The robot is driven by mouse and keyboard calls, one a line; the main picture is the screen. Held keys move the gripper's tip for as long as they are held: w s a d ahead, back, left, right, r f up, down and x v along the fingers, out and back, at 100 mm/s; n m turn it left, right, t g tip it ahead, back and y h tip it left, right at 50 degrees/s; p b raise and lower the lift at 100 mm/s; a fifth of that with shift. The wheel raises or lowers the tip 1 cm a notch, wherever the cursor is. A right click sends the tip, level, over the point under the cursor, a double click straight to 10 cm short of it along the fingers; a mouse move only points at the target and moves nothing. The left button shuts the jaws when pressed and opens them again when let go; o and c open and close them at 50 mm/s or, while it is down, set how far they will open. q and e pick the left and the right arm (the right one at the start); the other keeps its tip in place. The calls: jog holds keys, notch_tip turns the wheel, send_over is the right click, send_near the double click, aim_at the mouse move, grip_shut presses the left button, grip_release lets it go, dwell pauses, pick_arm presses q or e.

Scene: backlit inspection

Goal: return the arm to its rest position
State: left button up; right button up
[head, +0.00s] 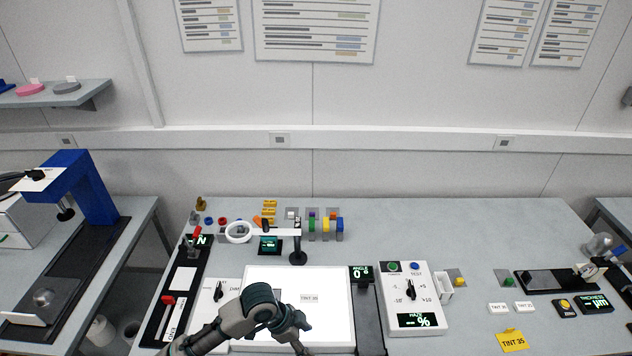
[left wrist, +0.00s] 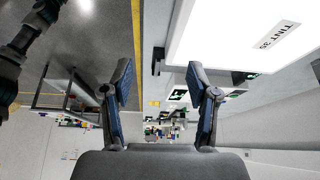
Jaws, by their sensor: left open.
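My left arm comes in at the bottom of the head view, bent over the front of the lit white panel (head: 330,280). My left gripper (head: 301,346) is low at the panel's front edge, partly cut off by the picture's bottom. In the left wrist view my left gripper (left wrist: 161,85) shows two blue-padded fingers spread apart with nothing between them. The lit panel (left wrist: 225,35) with its TINT 35 label (left wrist: 277,35) is at upper right there, beside the fingers. My right gripper is not in view.
On the bench, a dial box (head: 203,322) stands left of the panel and a test box (head: 415,318) right of it. A ring magnifier (head: 238,232) stands behind. A yellow TINT 35 tag (head: 512,340) lies at right. Bare bench (head: 480,235) shows at back right.

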pick_arm(q)
jog(key=s+d+f+n+t+h, duration=0.1)
jog(key=s+d+f+n, duration=0.15)
jog(key=s+f, duration=0.2)
jog(key=s+a+f+n+t+y, duration=0.1)
jog(key=s+a+f+n+y, duration=0.2)
jog(key=s+a+f+n, duration=0.45)
jog(key=s+a+f+n+t+y, duration=0.1)
jog(key=s+a+f+n+y, duration=0.3)
jog(key=s+a, duration=0.6)
jog(key=a+f+g+h, duration=0.1)
jog(key=a+f, duration=0.2)
jog(key=f, duration=2.5)
jog(key=s+a+f+g, duration=0.1)
jog(key=s+a+f, duration=0.2)
jog(key=s+f, duration=1.1)
jog(key=s, duration=0.3)
jog(key=shift+s+a+f+n, duration=0.2)
jog(key=shift+f+n, duration=0.1)
jog(key=shift+f, duration=0.05)
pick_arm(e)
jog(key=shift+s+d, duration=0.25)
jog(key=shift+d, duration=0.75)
